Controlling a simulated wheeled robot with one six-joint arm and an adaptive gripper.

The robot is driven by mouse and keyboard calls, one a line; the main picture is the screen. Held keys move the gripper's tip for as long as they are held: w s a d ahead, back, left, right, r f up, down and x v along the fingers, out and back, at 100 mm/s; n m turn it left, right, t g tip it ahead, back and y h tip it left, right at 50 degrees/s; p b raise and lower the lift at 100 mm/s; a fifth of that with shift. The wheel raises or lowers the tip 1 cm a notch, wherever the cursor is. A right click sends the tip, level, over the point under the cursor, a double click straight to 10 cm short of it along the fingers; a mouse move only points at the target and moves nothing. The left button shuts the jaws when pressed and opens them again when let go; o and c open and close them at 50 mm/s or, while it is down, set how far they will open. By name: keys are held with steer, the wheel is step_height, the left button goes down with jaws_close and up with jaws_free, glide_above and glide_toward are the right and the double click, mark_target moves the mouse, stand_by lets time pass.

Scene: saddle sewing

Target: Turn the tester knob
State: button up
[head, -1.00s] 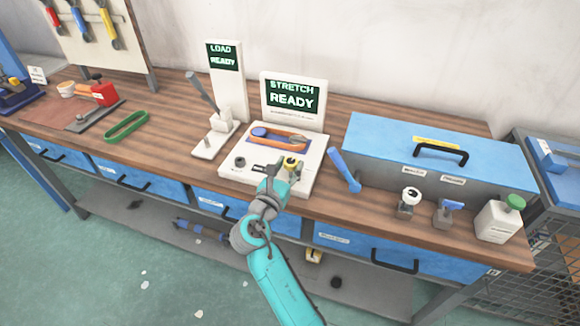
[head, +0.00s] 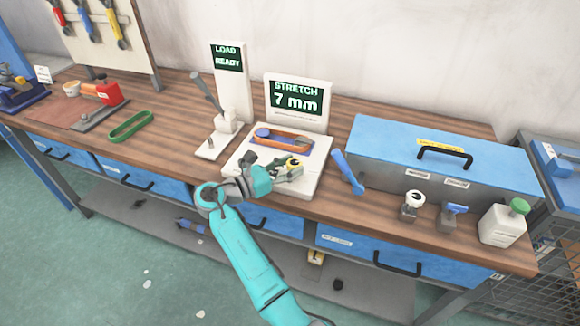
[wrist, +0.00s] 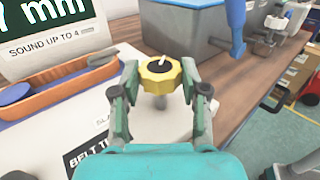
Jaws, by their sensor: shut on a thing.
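The tester (head: 308,186) is a white box on the bench with an upright screen (head: 296,97) that reads "STRETCH 7 mm". An orange belt (head: 290,139) is looped in its blue recess. The yellow tester knob (wrist: 160,74) has a dark centre with a pale pointer mark and stands at the tester's front right. It also shows in the head view (head: 294,164). My gripper (wrist: 158,83) is shut on the knob, with one finger on each side of it. In the head view my gripper partly hides the tester's front.
A load stand with a lever (head: 213,92) and a "LOAD READY" screen is left of the tester. A blue tool (head: 347,172) and a blue case (head: 400,150) lie close on the right. A green belt (head: 131,126) lies further left.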

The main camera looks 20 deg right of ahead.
stand_by(0.4)
steer(key=o, duration=1.1)
steer(key=shift+o, duration=0.2)
steer(key=v, duration=1.2)
